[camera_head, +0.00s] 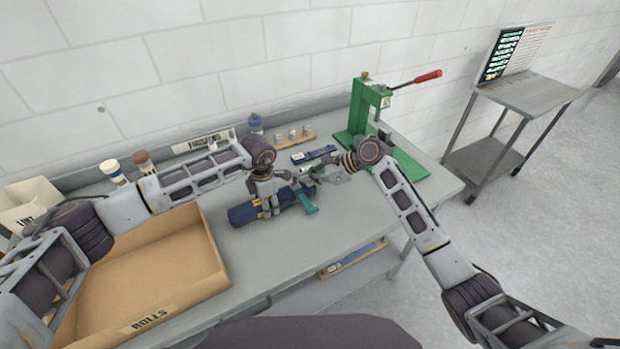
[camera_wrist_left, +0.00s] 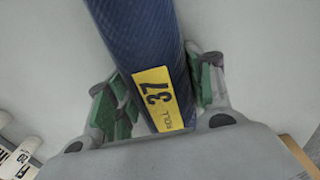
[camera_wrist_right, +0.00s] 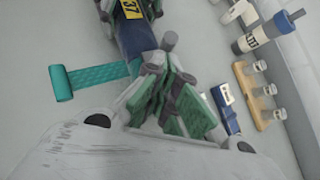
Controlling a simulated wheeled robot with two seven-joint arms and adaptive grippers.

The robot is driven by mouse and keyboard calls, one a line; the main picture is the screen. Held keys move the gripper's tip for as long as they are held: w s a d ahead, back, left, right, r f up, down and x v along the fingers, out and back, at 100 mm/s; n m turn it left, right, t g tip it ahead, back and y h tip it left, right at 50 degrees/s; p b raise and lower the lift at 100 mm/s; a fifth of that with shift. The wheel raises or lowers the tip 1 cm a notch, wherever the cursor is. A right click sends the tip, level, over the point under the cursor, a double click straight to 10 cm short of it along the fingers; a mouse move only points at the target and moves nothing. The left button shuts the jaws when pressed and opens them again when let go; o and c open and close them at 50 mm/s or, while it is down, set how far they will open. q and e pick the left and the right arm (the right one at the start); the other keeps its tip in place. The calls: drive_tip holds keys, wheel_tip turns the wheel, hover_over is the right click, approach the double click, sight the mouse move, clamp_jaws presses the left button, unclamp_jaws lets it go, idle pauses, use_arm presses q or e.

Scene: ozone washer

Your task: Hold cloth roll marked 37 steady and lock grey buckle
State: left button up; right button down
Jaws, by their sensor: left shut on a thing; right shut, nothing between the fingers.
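The dark blue cloth roll (camera_head: 240,216) lies on the grey table, and its yellow label reads 37 in the left wrist view (camera_wrist_left: 158,98). My left gripper (camera_head: 268,207) is shut around the roll, with a green-padded finger on each side. A teal strap (camera_wrist_right: 98,76) sticks out sideways from the roll's end and has a curled tip. A small grey piece (camera_wrist_right: 169,41), perhaps the grey buckle, shows by that end. My right gripper (camera_wrist_right: 157,72) is shut and empty beside it; its fingers hide part of the roll's end, and I cannot tell if they touch.
A cardboard box marked ROLLS (camera_head: 205,245) fills the table's left side. A green press (camera_head: 362,110) with a red-tipped lever stands at the right. Behind the roll are a blue item (camera_head: 313,154), a wooden rack of jars (camera_head: 293,139) and a bottle (camera_wrist_right: 268,33). The front right tabletop is clear.

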drive_tip(key=shift+w+a+r+m+g+h, duration=0.1)
drive_tip(key=shift+w+r+m+g+h, duration=0.15)
drive_tip(key=shift+g, duration=0.2)
drive_tip(key=shift+w+a+r+m+g+h, duration=0.1)
drive_tip(key=shift+w+m+g+h, duration=0.1)
drive_tip(key=shift+g+h, duration=0.2)
idle(0.6)
drive_tip(key=shift+w+a+r+g, duration=0.1)
drive_tip(key=shift+g, duration=0.15)
drive_tip(key=shift+w+a+r, duration=0.25)
drive_tip(key=shift+w, duration=0.2)
drive_tip(key=shift+w+a, duration=0.3)
drive_tip(key=shift+w, duration=0.45)
drive_tip(key=shift+r, duration=0.45)
drive_tip(key=shift+r, duration=0.3)
drive_tip(key=shift+d+r, duration=0.1)
